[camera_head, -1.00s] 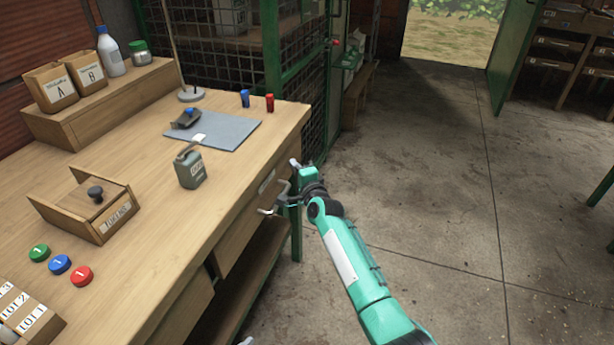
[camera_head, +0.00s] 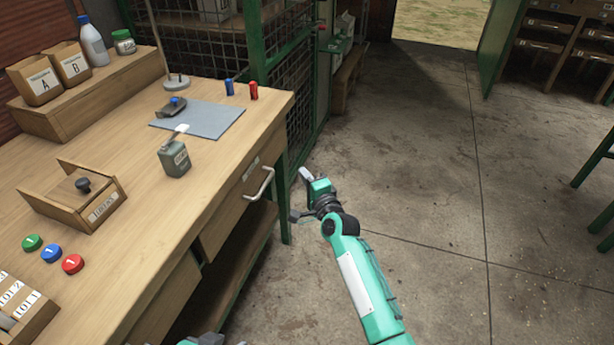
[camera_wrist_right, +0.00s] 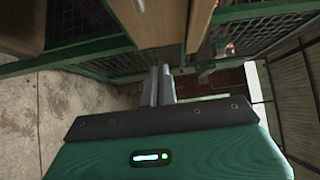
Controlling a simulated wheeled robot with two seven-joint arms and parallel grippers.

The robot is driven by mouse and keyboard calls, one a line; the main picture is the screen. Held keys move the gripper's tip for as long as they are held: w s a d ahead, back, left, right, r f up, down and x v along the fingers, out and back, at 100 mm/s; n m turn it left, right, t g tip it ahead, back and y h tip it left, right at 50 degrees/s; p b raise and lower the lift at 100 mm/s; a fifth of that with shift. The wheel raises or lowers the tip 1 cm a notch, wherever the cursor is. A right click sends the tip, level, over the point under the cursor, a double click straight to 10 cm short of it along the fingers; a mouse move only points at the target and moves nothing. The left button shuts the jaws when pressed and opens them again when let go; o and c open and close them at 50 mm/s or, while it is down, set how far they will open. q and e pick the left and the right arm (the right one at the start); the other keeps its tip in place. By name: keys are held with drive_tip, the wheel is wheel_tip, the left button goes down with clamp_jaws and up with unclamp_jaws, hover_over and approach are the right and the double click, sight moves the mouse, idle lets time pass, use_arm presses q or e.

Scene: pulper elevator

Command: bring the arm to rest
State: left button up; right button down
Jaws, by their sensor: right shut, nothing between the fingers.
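My right gripper (camera_head: 298,196) is in the head view, just off the right end of the workbench (camera_head: 130,230), over the floor. It is apart from the drawer's metal handle (camera_head: 262,184). In the right wrist view its two grey fingers (camera_wrist_right: 160,72) lie together with nothing between them. The drawer (camera_head: 240,200) under the bench top looks closed.
On the bench stand a grey-green can (camera_head: 174,158), a wooden box with a knob (camera_head: 75,198), a grey mat (camera_head: 210,120) and coloured discs (camera_head: 51,252). A green mesh fence (camera_head: 290,95) stands behind the bench.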

use_arm(q)
drive_tip(key=shift+s+a, duration=0.15)
use_arm(e)
drive_tip(key=shift+s+d, duration=0.25)
drive_tip(key=shift+s, duration=0.2)
